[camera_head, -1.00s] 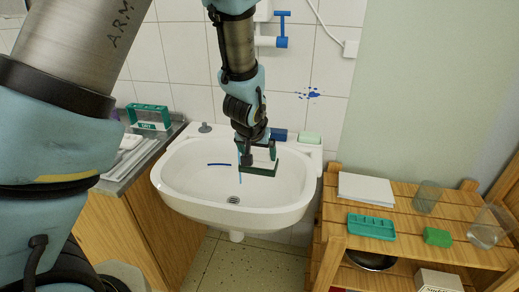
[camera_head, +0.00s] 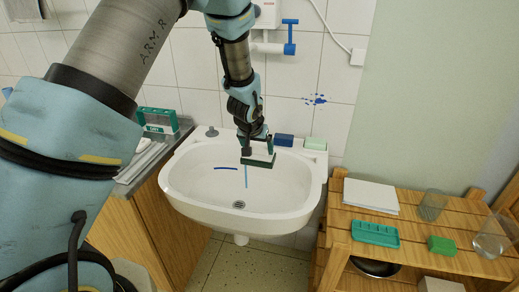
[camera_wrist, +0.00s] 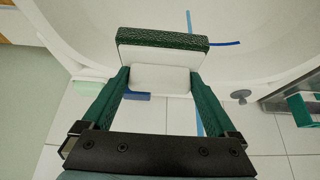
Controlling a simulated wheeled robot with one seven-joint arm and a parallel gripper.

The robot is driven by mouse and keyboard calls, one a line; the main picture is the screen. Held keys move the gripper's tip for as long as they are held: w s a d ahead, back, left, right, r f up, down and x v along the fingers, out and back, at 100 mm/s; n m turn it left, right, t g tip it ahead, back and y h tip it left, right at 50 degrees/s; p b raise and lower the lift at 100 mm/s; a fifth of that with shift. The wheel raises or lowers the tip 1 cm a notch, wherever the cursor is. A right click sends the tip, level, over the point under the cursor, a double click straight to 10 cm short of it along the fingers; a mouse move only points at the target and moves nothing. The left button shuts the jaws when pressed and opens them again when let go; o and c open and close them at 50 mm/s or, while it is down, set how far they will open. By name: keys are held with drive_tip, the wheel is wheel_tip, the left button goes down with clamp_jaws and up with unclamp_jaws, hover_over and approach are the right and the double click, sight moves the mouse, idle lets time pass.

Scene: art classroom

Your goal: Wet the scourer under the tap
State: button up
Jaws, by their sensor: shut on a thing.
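The scourer (camera_head: 258,160) has a white body with a dark green pad. It hangs in my gripper (camera_head: 258,143) above the white sink basin (camera_head: 190,198). In the wrist view the scourer (camera_wrist: 162,52) sits between the two green fingers of my gripper (camera_wrist: 160,80), which are shut on it. A thin light-blue streak (camera_head: 245,177), which looks like water, drops below the scourer's left part. In the wrist view this streak (camera_wrist: 189,20) runs behind the scourer's right side; I cannot tell if they touch. A blue tap lever (camera_head: 290,37) is on the wall; the spout is hidden behind my arm.
A blue block (camera_head: 284,140) and a pale green block (camera_head: 316,143) lie on the sink's back rim. A wooden shelf (camera_head: 330,235) with paper, a teal tray (camera_head: 375,233) and glasses stands right. A counter (camera_head: 140,175) is left. The basin's front is clear.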

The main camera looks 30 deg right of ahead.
drive_tip(key=shift+w+d+f, duration=0.15)
drive_tip(key=shift+w+d, duration=0.05)
drive_tip(key=shift+w, duration=0.55)
drive_tip(key=shift+w+d+f, duration=0.2)
drive_tip(key=shift+w, duration=0.55)
drive_tip(key=shift+w+d+f, duration=0.15)
drive_tip(key=shift+w+d, duration=0.05)
drive_tip(key=shift+w, duration=0.55)
drive_tip(key=shift+a, duration=0.1)
